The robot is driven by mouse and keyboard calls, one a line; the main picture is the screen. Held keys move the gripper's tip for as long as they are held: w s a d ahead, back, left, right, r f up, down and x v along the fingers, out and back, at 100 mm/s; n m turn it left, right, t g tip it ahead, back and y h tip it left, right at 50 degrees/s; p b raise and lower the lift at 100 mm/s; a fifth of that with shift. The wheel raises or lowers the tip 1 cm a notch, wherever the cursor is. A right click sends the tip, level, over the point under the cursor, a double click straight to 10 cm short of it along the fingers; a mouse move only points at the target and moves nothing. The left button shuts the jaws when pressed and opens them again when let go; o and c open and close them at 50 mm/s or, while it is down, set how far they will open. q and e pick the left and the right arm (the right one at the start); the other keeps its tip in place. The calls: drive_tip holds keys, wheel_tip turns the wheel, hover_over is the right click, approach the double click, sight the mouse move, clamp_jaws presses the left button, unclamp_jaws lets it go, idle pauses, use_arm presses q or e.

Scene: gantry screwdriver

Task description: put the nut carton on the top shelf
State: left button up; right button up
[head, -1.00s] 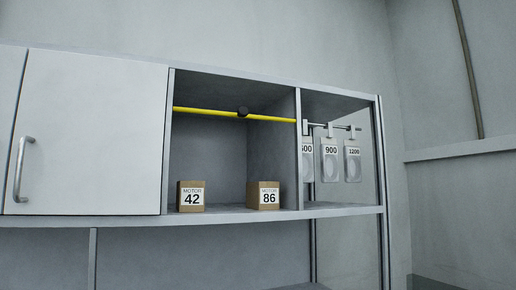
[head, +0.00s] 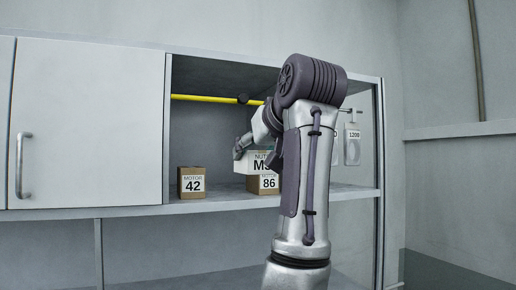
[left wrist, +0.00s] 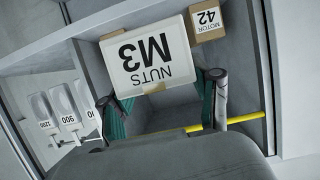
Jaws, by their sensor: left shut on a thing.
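The nut carton (head: 242,165) is a white box labelled NUTS M3. My left gripper (head: 257,150) is shut on it, at the opening of the shelf compartment. In the left wrist view the carton (left wrist: 148,55) appears upside down between the two fingers of the gripper (left wrist: 160,92). In the head view my arm hides the carton's right part. The carton overlaps the upper part of the MOTOR 86 box (head: 268,186); I cannot tell the gap between them. The shelf board (head: 225,205) runs below. My right gripper is not in view.
The MOTOR 42 box (head: 192,184) stands on the shelf at the left. A yellow bar (head: 205,98) crosses the compartment above. Hanging tags (head: 352,148) are at the right. A closed white cabinet door (head: 90,125) is at the left. Shelf between the motor boxes is bare.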

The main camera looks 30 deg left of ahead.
use_arm(q)
drive_tip(key=r+p+x, duration=0.1)
drive_tip(key=p+x, duration=0.1)
drive_tip(key=x, duration=0.4)
drive_tip(key=p+x, duration=0.3)
drive_tip(key=x, duration=0.4)
drive_tip(key=a+r+p+x, duration=0.1)
drive_tip(key=p+x, duration=0.2)
drive_tip(key=x, duration=0.3)
drive_tip(key=shift+w+a+r, duration=0.15)
drive_tip(key=shift+w+r, duration=0.05)
drive_tip(key=shift+w, duration=0.3)
drive_tip(key=shift+f+b, duration=0.65)
drive_tip(key=shift+f, duration=0.15)
